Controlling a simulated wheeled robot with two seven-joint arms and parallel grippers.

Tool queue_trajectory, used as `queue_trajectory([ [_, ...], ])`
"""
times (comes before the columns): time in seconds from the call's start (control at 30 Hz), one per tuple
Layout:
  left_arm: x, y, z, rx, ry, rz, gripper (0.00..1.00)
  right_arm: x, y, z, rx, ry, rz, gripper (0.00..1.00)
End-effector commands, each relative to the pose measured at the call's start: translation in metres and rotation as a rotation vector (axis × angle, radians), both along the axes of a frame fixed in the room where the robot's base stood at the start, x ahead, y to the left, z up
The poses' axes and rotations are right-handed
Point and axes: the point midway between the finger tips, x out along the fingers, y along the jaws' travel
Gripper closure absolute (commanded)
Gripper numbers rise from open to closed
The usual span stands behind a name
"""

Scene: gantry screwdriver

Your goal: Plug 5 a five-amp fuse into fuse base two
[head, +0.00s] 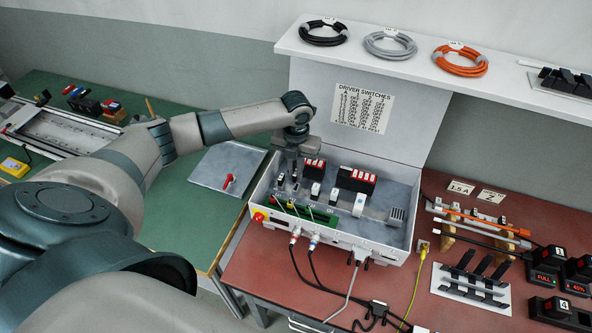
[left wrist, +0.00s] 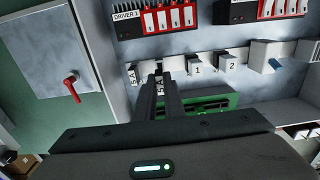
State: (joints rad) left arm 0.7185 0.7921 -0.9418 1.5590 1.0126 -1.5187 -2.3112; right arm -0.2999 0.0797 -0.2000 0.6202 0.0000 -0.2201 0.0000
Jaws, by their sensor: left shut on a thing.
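My left gripper (head: 293,178) reaches down into the open grey control box. In the left wrist view its two dark fingers (left wrist: 168,88) are closed on a small dark fuse with a white 5 A label (left wrist: 159,87). A second 5 A fuse (left wrist: 132,74) stands just left of it. Fuse base two (left wrist: 231,63), a grey block marked 2, is to the right of the fingers, beyond fuse base one (left wrist: 197,67), marked 1. In the head view base one (head: 313,191) and base two (head: 333,196) stand right of the gripper. I cannot tell whether the held fuse touches anything below.
Red-and-white driver modules (head: 357,181) line the back of the box. A green circuit board (head: 300,209) lies in front of the bases. The opened door with a red handle (head: 228,182) lies left. Cable coils (head: 390,44) sit on the shelf above.

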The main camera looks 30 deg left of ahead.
Motion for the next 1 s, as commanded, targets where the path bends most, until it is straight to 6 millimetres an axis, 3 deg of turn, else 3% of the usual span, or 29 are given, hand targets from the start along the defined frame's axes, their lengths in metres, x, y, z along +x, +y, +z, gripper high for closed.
queue_trajectory([
  [0.07,0.000,0.000,-0.011,0.000,0.000,0.000,1.00,0.000,0.000,-0.011,0.000,0.000,0.000,0.69],
  [0.4,0.000,0.000,-0.029,-0.001,0.001,0.000,1.00,0.000,0.000,-0.018,0.000,0.000,0.000,0.69],
  [1.0,0.000,0.000,-0.032,-0.001,0.001,0.000,1.00,0.000,0.000,-0.019,0.000,0.001,0.000,0.69],
])
